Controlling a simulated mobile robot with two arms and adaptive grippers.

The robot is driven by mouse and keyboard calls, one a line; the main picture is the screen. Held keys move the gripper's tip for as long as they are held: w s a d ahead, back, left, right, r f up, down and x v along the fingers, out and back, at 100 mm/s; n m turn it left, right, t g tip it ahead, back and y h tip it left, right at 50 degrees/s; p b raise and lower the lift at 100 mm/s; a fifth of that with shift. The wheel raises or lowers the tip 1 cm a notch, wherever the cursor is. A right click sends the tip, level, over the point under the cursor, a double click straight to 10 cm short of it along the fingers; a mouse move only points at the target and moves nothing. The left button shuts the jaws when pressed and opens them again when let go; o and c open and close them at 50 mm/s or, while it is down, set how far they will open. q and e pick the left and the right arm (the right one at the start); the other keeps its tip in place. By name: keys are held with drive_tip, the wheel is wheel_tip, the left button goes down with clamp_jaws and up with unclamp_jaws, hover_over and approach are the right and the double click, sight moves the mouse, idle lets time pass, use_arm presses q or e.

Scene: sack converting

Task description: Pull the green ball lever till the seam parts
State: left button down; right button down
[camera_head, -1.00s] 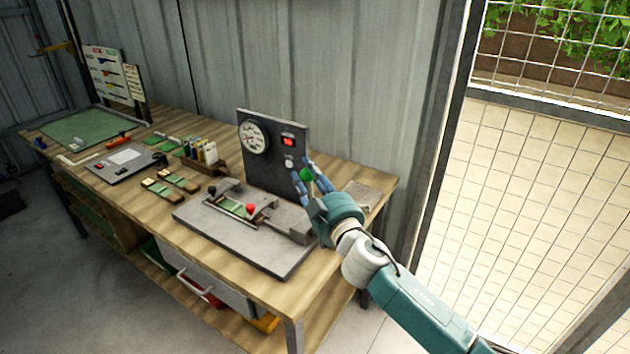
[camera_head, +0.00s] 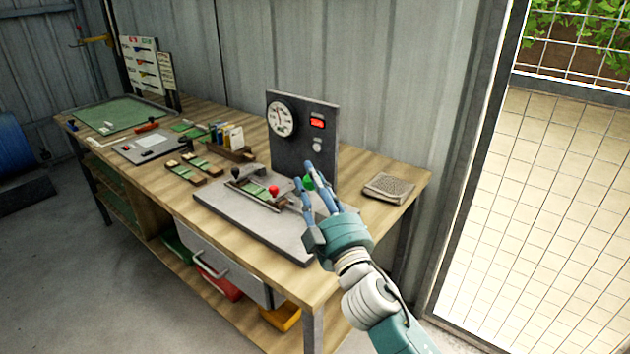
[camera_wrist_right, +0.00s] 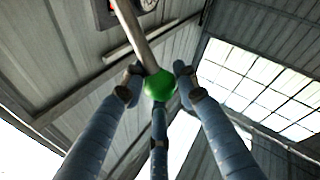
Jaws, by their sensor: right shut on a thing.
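The green ball (camera_head: 309,183) of the lever sits between the blue fingers of my right gripper (camera_head: 314,186), at the right end of the grey tester base (camera_head: 240,215). In the right wrist view the green ball (camera_wrist_right: 160,85) is on the end of a metal rod (camera_wrist_right: 136,35). The fingers (camera_wrist_right: 158,90) are closed around it from several sides. A green sample strip (camera_head: 257,189) lies in the tester by a red knob (camera_head: 274,190) and a black knob (camera_head: 235,172). I cannot tell whether its seam has parted. My left gripper is out of view.
A dark panel with a dial gauge (camera_head: 281,118) and a red display (camera_head: 317,122) stands behind the base. A textured pad (camera_head: 389,187) lies to the right. Sample strips (camera_head: 193,167) and card holders (camera_head: 232,140) lie left on the wooden bench.

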drive_tip(key=shift+s+a, duration=0.1)
drive_tip(key=shift+a, duration=0.1)
drive_tip(key=c, duration=1.3)
unclamp_jaws()
drive_tip(key=shift+s+r, duration=0.1)
drive_tip(key=shift+c, duration=0.2)
drive_tip(key=shift+d, duration=0.1)
drive_tip(key=shift+s+d+f, duration=0.2)
drive_tip(key=shift+s+f, duration=0.05)
drive_tip(key=shift+s, duration=0.1)
drive_tip(key=v, duration=1.1)
drive_tip(key=shift+r, duration=0.1)
